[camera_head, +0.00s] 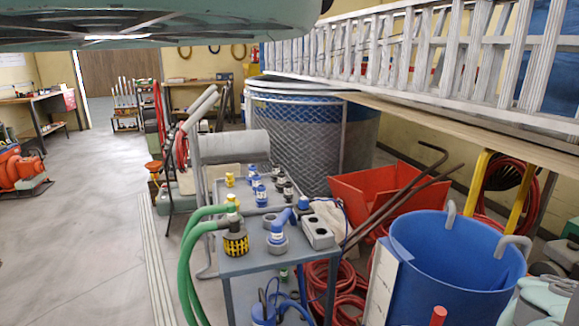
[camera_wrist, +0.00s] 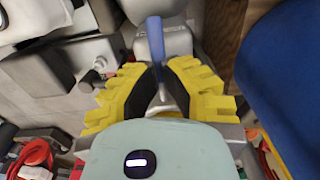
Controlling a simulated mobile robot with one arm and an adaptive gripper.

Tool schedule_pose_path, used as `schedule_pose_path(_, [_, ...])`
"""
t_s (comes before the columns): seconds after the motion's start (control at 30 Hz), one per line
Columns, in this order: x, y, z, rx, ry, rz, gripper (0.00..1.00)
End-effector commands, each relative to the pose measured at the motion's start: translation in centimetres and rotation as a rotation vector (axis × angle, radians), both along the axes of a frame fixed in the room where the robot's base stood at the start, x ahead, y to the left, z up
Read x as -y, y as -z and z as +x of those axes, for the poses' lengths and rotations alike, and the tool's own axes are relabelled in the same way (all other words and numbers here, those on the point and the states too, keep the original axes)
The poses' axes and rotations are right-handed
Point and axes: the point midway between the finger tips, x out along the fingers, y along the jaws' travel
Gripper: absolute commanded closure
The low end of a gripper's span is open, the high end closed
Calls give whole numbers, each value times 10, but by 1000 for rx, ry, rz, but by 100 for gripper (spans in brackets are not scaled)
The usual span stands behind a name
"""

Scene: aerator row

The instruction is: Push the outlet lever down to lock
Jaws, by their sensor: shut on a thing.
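In the wrist view, the yellow-and-black fingers of my gripper (camera_wrist: 159,78) are closed in around a slim lever. The lever has a blue grip (camera_wrist: 155,38) that sticks out beyond the fingertips. A thin pale metal piece shows between the fingers. Grey housing parts lie behind the lever, but how they join it is hidden by the fingers. From this angle I cannot tell how far down the lever is tilted. My gripper does not show in the head view, and I cannot pick out this lever there with certainty.
A blue tub (camera_head: 450,262) stands at the right in the head view. A grey cart (camera_head: 240,262) carries valves and couplings; green hoses (camera_head: 187,270) hang at its left. Red hoses, a red bin (camera_head: 375,195) and bars crowd the space between. Floor (camera_head: 100,220) is clear at left.

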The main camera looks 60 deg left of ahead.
Motion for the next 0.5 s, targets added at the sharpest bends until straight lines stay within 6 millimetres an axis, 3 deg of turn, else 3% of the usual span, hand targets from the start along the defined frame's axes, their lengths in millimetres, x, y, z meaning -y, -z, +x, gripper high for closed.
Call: schedule_pose_path(0.5, [1, 22, -1, -2, 2, 0, 100])
